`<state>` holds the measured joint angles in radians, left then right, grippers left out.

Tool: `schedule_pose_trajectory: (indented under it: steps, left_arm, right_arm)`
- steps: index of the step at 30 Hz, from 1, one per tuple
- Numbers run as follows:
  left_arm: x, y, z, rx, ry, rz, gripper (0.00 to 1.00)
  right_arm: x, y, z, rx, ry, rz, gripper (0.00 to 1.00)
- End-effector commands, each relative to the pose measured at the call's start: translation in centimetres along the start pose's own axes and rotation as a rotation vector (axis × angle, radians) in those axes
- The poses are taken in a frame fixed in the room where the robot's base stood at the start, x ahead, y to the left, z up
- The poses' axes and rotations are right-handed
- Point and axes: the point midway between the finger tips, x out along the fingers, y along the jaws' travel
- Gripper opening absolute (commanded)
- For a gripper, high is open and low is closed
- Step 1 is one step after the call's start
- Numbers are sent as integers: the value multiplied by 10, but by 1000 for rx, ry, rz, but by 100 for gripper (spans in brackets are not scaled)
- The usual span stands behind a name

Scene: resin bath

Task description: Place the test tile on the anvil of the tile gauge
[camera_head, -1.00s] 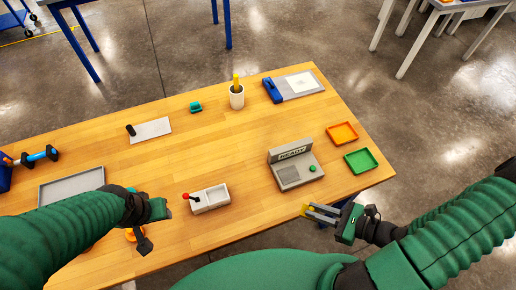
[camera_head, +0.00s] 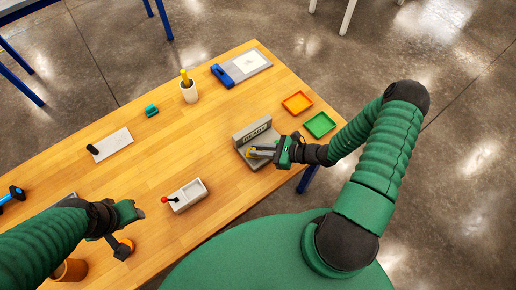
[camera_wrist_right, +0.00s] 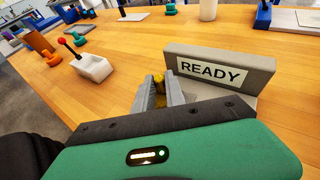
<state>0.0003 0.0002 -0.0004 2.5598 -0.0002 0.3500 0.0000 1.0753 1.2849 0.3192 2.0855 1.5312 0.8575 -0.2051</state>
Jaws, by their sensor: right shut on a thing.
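The tile gauge (camera_head: 252,129) is a grey block with an upright back panel reading READY. It stands near the table's right front edge, and its panel (camera_wrist_right: 217,70) fills the right of the wrist view. My right gripper (camera_head: 262,151) is shut on the small yellow test tile (camera_head: 251,152), over the gauge's base in front of the panel. In the wrist view the tile (camera_wrist_right: 158,79) shows between the finger tips. The fingers hide the anvil, and I cannot tell whether the tile touches it. My left gripper (camera_head: 131,212) hangs over the table's left front; its fingers are unclear.
A pale box with a red-knobbed lever (camera_head: 187,195) stands left of the gauge. An orange tray (camera_head: 297,102) and a green tray (camera_head: 320,125) lie right of it. A white cup (camera_head: 189,93) and a blue-ended board (camera_head: 241,67) are behind. The table between is clear.

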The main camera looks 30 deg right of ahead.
Motion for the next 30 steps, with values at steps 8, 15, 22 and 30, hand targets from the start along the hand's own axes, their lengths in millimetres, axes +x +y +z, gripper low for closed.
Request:
schedule_pose_trajectory:
  steps: [8, 15, 22, 30]
  left_arm:
    - [-1, 0, 0, 1, 0, 0, 44]
    - [-1, 0, 0, 1, 0, 0, 44]
    - [0, 0, 0, 0, 0, 0, 44]
    - [14, 0, 3, 1, 0, 0, 44]
  right_arm:
    - [3, 0, -6, -2, 2, 0, 19]
    - [4, 2, -4, -6, 5, -1, 37]
    - [0, 0, -6, -3, 2, -2, 37]
    - [-55, -2, -8, -5, 5, -7, 37]
